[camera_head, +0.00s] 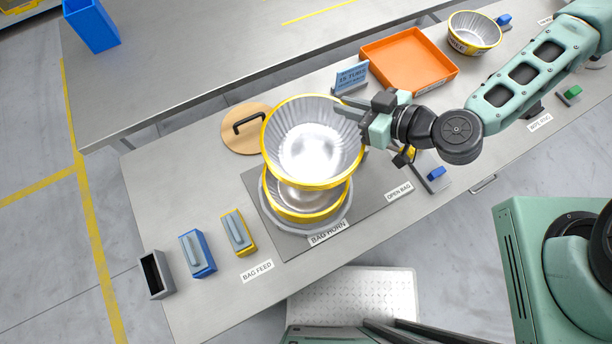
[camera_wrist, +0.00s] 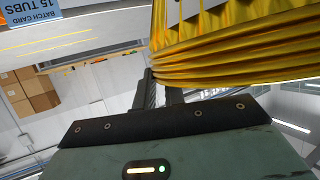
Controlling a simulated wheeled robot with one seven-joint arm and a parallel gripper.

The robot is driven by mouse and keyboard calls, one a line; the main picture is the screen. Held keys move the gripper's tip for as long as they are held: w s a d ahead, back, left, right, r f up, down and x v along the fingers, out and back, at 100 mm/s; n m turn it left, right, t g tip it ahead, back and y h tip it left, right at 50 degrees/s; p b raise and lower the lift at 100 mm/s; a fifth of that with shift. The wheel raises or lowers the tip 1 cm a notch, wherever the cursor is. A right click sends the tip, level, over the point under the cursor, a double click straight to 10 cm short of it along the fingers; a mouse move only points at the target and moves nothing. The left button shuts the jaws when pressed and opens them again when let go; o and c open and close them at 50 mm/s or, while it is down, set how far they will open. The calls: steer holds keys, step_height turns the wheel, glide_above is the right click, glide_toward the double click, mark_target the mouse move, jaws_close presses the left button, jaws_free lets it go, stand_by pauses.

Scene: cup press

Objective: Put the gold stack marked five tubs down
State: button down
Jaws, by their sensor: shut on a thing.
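A gold-rimmed stack of silver-white tubs (camera_head: 313,135) is tilted above the bag horn area, its open mouth toward the head camera. My gripper (camera_head: 354,110) is shut on its right upper edge. In the wrist view, several nested gold rims of the stack (camera_wrist: 235,50) fill the upper right beside the fingers. Below the held stack, another gold-rimmed silver piece (camera_head: 303,213) sits on the round grey base (camera_head: 330,226) at the bag horn, partly hidden. I cannot tell whether the two touch. No mark of five shows on the held stack.
A round wooden lid with a black handle (camera_head: 250,129) lies left of the held stack. An orange tray (camera_head: 410,60) and a blue batch card (camera_head: 351,77) are behind. Another gold-rimmed tub (camera_head: 474,33) stands at upper right. Blue and yellow blocks (camera_head: 238,232) lie at front left.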

mark_target(343, 126)
steer(key=shift+s+a+n+g, duration=0.3)
steer(key=shift+s+a, duration=0.45)
steer(key=shift+s, duration=0.25)
step_height(343, 126, down, 3)
steer(key=b, duration=0.2)
steer(key=shift+b, duration=0.4)
steer(key=shift+f+p, duration=0.3)
steer(key=shift+p, duration=0.35)
steer(key=shift+f+p, duration=0.55)
steer(key=shift+f, duration=2.45)
steer(key=shift+f, duration=0.15)
steer(key=c, duration=1.5)
jaws_free()
